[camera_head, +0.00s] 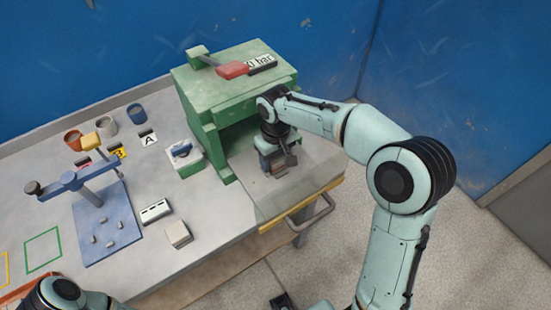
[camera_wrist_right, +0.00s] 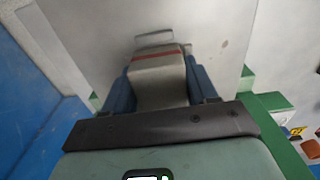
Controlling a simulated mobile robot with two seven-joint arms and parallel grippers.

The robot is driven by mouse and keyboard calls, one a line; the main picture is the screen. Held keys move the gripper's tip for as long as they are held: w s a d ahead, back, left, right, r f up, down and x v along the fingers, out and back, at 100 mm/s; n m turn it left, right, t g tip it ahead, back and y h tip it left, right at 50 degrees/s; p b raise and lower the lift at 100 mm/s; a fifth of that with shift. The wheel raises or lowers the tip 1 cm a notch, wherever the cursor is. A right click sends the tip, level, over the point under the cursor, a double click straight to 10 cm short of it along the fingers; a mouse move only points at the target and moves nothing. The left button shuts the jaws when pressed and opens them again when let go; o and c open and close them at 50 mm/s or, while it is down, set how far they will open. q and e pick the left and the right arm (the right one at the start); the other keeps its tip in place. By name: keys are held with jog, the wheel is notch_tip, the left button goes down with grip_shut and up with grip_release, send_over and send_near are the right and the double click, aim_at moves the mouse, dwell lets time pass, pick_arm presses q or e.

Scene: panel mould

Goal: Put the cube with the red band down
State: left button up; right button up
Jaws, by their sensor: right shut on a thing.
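My right gripper (camera_head: 278,163) is in front of the opening of the green machine (camera_head: 206,105), above the bare grey surface at the table's right end. In the right wrist view its blue fingers (camera_wrist_right: 158,72) are shut on a pale grey cube with a red band (camera_wrist_right: 157,88). The band runs across the cube near its far end. In the head view the gripper mostly hides the cube. I cannot tell whether the cube touches the surface below. My left gripper is out of view; only part of my left arm shows at the bottom left.
A plain pale block (camera_head: 178,234) and a white labelled block (camera_head: 154,211) lie on the table. A blue stand (camera_head: 105,222) is at left, with several cups behind it. A red-handled lever (camera_head: 232,69) tops the machine. The yellow-edged table end (camera_head: 305,203) is close to my right gripper.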

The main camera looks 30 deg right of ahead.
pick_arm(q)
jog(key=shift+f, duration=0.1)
pick_arm(e)
jog(key=o, duration=1.1)
jog(key=shift+s+d+f, duration=0.1)
jog(key=shift+s+f, duration=0.2)
jog(key=shift+f, duration=0.45)
jog(key=shift+r, duration=0.4)
pick_arm(q)
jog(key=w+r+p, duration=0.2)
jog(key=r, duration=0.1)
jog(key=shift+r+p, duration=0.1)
jog(key=shift+p, duration=0.2)
pick_arm(e)
jog(key=r, duration=1.3)
jog(key=shift+w, duration=0.25)
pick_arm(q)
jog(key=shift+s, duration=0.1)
